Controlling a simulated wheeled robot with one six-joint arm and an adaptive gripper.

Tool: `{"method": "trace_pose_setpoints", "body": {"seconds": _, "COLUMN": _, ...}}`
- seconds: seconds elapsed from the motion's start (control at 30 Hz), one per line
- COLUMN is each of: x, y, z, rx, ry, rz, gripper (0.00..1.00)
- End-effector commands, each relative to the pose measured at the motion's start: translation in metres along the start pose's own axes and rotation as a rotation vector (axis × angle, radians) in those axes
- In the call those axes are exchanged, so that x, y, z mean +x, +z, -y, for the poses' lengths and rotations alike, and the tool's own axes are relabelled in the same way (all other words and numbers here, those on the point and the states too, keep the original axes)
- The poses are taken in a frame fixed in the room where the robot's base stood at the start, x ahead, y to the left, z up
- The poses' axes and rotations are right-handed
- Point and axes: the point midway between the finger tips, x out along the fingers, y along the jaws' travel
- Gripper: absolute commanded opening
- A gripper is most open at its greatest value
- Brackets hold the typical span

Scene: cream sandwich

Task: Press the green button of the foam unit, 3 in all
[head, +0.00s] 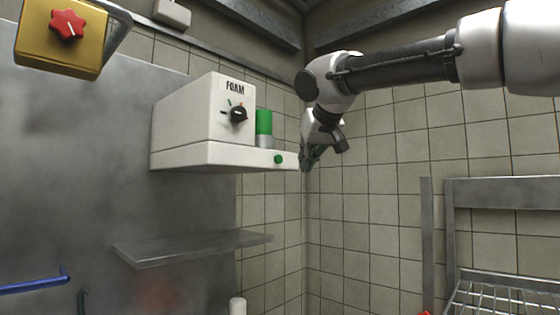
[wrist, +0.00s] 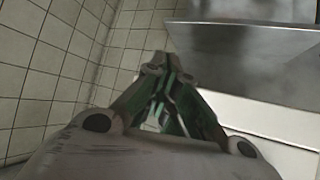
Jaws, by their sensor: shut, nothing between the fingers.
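The white foam unit (head: 190,125), labelled FOAM, is mounted on the metal wall left of centre in the head view. Its small round green button (head: 278,159) sits on the front edge of its base. A black dial (head: 238,114) is on its face, and a green-topped cylinder (head: 264,125) stands beside it. My gripper (head: 305,166) is at the right end of the unit, a little right of the button; I cannot tell whether it touches the unit. In the wrist view my gripper (wrist: 158,62) is shut and empty, with the unit's white side (wrist: 260,125) to its right. The button is not visible there.
A metal shelf (head: 190,247) juts out below the unit. A yellow box with a red knob (head: 60,38) hangs at upper left. A metal rack (head: 500,195) stands at right. Tiled walls meet in a corner behind my gripper.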

Motion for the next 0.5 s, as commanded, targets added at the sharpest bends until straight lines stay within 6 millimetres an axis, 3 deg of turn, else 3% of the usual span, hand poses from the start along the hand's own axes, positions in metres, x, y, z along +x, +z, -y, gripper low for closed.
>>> {"method": "trace_pose_setpoints", "body": {"seconds": 0.2, "x": -0.024, "y": 0.017, "z": -0.017, "rx": 0.0, "ry": 0.0, "rz": -0.002, "gripper": 0.0}}
{"method": "trace_pose_setpoints", "body": {"seconds": 0.5, "x": -0.025, "y": 0.018, "z": -0.018, "rx": 0.0, "ry": 0.0, "rz": 0.0, "gripper": 0.0}}
